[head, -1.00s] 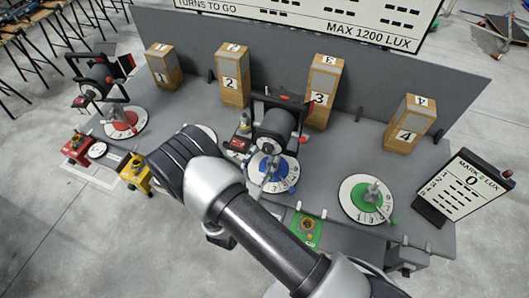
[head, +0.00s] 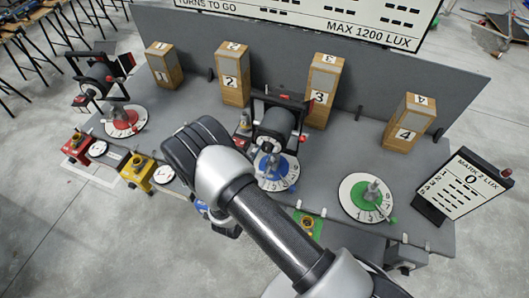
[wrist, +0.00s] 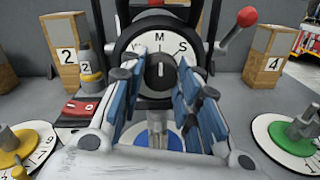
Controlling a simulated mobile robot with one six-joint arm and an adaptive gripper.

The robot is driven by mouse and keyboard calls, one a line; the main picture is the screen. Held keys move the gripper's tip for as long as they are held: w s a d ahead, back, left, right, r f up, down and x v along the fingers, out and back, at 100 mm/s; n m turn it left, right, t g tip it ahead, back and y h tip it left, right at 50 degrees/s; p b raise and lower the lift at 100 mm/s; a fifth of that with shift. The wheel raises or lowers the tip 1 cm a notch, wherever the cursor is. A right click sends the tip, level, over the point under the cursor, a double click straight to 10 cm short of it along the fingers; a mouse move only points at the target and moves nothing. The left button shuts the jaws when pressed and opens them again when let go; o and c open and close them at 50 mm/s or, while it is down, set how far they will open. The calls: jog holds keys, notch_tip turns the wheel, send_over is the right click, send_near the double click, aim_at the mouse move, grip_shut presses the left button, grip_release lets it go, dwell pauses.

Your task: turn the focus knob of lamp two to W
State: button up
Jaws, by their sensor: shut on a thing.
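Lamp two (head: 274,124) is a black lamp head in a yoke above a blue dial (head: 277,178). In the wrist view its back (wrist: 160,22) faces me, with a white scale (wrist: 134,52) lettered W, M and S from left to right. The black focus knob (wrist: 160,72) sits at the scale's centre, and its white mark points up toward M. My gripper (wrist: 160,78) has a blue-padded finger on each side of the knob and is shut on it. In the head view my arm hides the fingers.
A yoke handle with a red ball (wrist: 247,16) rises right of the lamp. A red box (wrist: 80,112) stands close on the left. A yellow dial (wrist: 24,150) and a green dial (wrist: 294,134) flank the blue one. Numbered wooden blocks stand behind.

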jog(key=c, duration=0.3)
jog(key=shift+c, duration=0.2)
jog(key=shift+f+n+b, duration=0.1)
jog(key=shift+n+b, duration=0.2)
jog(key=shift+n, duration=0.1)
jog(key=n+b, duration=0.2)
jog(key=n, duration=0.1)
jog(key=shift+n, duration=0.4)
jog(key=shift+n+b, duration=0.55)
jog(key=shift+n, duration=1.75)
jog(key=o, duration=1.1)
jog(key=shift+c, duration=0.2)
